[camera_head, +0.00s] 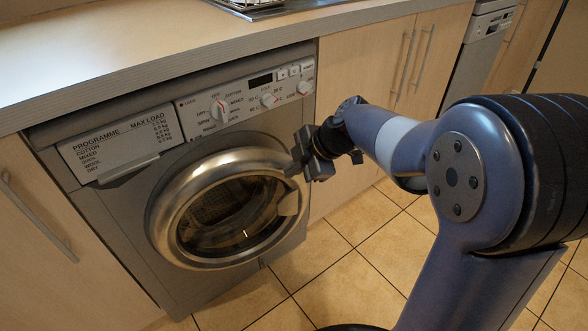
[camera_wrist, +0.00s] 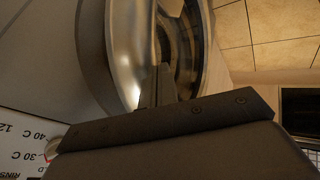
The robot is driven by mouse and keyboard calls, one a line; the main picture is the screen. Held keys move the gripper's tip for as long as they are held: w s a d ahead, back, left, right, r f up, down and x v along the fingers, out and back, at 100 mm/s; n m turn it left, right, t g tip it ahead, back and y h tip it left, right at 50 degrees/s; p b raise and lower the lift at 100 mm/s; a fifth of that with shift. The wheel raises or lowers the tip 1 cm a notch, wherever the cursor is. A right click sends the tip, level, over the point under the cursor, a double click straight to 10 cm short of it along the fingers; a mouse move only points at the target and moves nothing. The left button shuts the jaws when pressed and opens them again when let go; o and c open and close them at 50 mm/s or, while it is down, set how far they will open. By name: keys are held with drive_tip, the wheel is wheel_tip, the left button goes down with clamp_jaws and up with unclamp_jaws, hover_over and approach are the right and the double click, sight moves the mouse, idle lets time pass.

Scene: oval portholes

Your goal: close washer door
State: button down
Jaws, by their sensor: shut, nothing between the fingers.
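The washer (camera_head: 105,230) is a grey front-loader under the counter. My gripper (camera_head: 296,168) is shut and empty at the upper right of the door ring. In the wrist view the fingers (camera_wrist: 158,86) reach over the chrome ring (camera_wrist: 125,55), near the glass. Whether they touch the ring is unclear.
The control panel (camera_head: 243,98) with dials is above the door. The wooden counter (camera_head: 130,50) overhangs it. Cabinet doors (camera_head: 365,65) with bar handles stand to the right, another cabinet (camera_head: 50,255) to the left. Tiled floor (camera_head: 345,285) in front is clear.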

sight(281, 154)
drive_tip(key=w+a, duration=0.1)
drive_tip(key=w, duration=0.1)
drive_tip(key=w+n, duration=0.1)
drive_tip(key=w, duration=0.1)
drive_tip(key=w+a+n+g, duration=0.1)
drive_tip(key=shift+w+a, duration=0.3)
drive_tip(key=shift+w, duration=0.1)
drive_tip(key=shift+w+a+r, duration=0.1)
drive_tip(key=shift+w+a, duration=0.1)
drive_tip(key=shift+w, duration=0.2)
drive_tip(key=shift+b, duration=0.3)
